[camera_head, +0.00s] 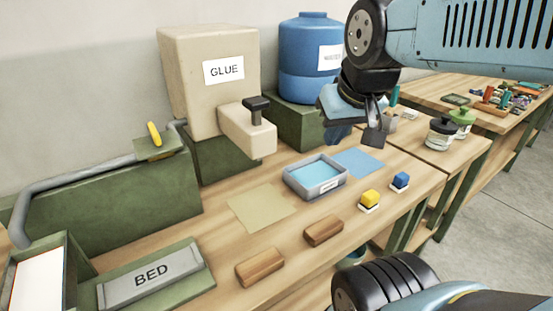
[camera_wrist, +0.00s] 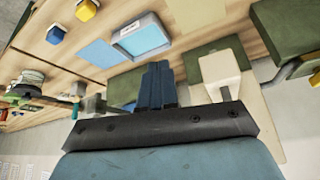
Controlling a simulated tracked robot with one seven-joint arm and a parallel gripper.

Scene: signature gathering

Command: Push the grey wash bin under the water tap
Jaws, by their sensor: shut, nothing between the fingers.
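The grey wash bin (camera_head: 291,182), a low labelled tray of blue liquid, sits on the workbench. It stands between a tan mat (camera_head: 262,207) and a blue mat (camera_head: 358,162). The bin also shows in the wrist view (camera_wrist: 166,22), beside the blue mat (camera_wrist: 103,53). The blue WATER barrel (camera_head: 303,50) stands behind. A dark blue part (camera_head: 338,132) in front of its stand looks like the water tap, partly hidden by my gripper. My gripper (camera_head: 375,134) is shut and empty, above and behind the blue mat, right of the bin and apart from it.
The GLUE tank (camera_head: 195,85) and its beige tap (camera_head: 247,130) are left of the barrel. Yellow (camera_head: 369,200) and blue (camera_head: 400,180) stamps sit at the bench's front. Brown blocks (camera_head: 260,268) lie front left. Jars (camera_head: 441,133) stand on the right.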

